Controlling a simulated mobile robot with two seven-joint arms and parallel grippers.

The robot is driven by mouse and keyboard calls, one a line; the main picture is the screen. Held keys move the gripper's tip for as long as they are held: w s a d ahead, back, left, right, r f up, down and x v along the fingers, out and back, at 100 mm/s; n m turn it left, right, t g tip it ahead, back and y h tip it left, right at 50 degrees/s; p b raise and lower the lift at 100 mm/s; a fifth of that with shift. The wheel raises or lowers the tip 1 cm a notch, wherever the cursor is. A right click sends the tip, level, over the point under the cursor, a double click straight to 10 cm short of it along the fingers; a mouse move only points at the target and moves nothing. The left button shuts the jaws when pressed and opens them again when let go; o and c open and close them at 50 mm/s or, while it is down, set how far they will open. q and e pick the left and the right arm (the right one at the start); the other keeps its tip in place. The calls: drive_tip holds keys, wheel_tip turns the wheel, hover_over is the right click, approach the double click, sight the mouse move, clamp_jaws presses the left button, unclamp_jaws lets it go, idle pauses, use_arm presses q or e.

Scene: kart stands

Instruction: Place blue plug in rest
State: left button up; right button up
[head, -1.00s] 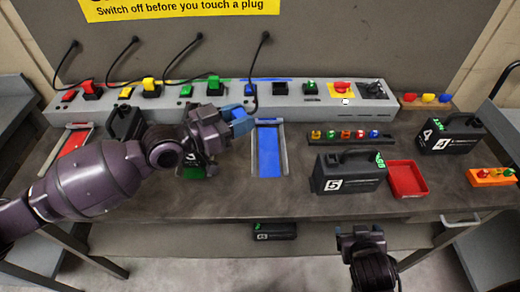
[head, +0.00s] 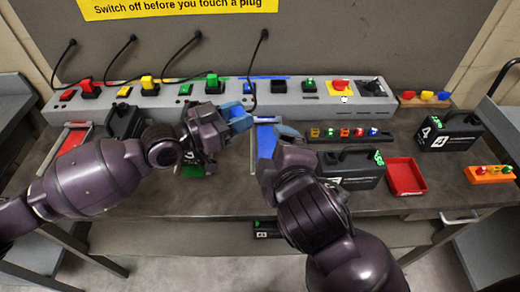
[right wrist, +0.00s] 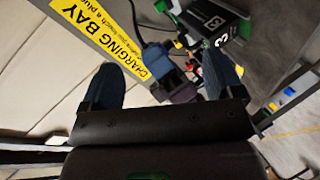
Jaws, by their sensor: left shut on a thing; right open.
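My left gripper (head: 243,117), with blue fingertips, is shut at the lower end of the black cord (head: 260,60) hanging in front of the power strip (head: 230,98). The blue plug is in its grip but mostly hidden by the fingers. An empty-looking black socket block (head: 280,87) is right of the blue switch (head: 249,88). I cannot tell for sure which fitting is the rest.
Red (head: 87,84), yellow (head: 148,82) and green (head: 213,81) plugs stand in the strip. Black cases, one (head: 350,170) beside my right arm, and a red tray (head: 407,177) are on the table. A yellow sign (head: 180,8) hangs above.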

drive_tip(key=s+a+r+n+y, duration=0.2)
drive_tip(key=a+r+n, duration=0.1)
drive_tip(key=n, duration=0.1)
drive_tip(key=x, duration=1.2)
drive_tip(key=shift+r, duration=0.25)
drive_tip(key=shift+c, duration=0.3)
